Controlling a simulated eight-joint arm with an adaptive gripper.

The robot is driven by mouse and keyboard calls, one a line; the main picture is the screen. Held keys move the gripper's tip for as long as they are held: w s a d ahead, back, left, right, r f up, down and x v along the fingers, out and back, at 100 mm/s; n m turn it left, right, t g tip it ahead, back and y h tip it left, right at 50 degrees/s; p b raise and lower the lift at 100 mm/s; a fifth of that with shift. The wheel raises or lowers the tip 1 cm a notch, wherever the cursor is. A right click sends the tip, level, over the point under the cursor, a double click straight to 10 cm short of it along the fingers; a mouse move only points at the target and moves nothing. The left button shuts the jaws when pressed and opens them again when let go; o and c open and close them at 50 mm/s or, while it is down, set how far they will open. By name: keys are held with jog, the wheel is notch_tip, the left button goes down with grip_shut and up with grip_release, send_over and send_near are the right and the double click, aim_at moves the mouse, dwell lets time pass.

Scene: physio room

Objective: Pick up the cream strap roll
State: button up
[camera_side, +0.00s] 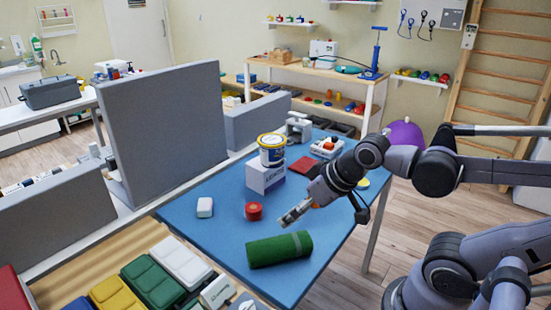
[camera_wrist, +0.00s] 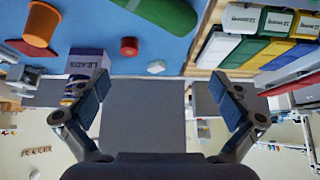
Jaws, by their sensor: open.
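A small off-white piece with rounded edges (camera_side: 204,207), which looks like the cream strap roll, sits on the blue table (camera_side: 184,216) near its left edge. It also shows in the wrist view (camera_wrist: 156,67), beyond the gap between my fingers. My gripper (camera_side: 288,219) is above the table, to the right of the piece and apart from it. In the wrist view my gripper (camera_wrist: 158,88) has its two fingers wide apart, with nothing held between them.
A red roll (camera_side: 253,211) stands between the off-white piece and my gripper. A green roll (camera_side: 280,249) lies in front. A white box (camera_side: 265,176) carries a tub (camera_side: 271,150) behind. A tall grey panel (camera_side: 165,130) rises left of the table. Coloured cases (camera_side: 152,281) sit at front left.

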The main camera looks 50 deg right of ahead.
jog(key=c, duration=0.5)
jog(key=w+d+r+m+g+h, duration=0.15)
jog(key=w+d+m, duration=0.4)
jog(key=d, duration=0.65)
jog(key=w+d+r+m+g+h, duration=0.1)
jog(key=w+d+m+g+h, duration=0.2)
jog(key=w+d, duration=0.65)
jog(key=s+d+f+m+g, duration=0.1)
jog(key=d+f+m, duration=0.2)
jog(key=d, duration=0.7)
jog(key=s+d+f+m+h, duration=0.1)
jog(key=s+d+f+m, duration=0.1)
jog(key=d+f, duration=0.4)
jog(key=s+d+f+m+g, duration=0.1)
jog(key=d+f+m, duration=0.3)
jog(key=d, duration=1)
jog(key=shift+s+d+f+m+g+h, duration=0.15)
jog(key=shift+s+d+f+g, duration=0.05)
jog(key=shift+f, duration=0.15)
jog(key=shift+s+d+f+m+g+h, duration=0.1)
jog(key=shift+s+d+f+g, duration=0.1)
jog(key=shift+f, duration=0.15)
jog(key=shift+x, duration=2.95)
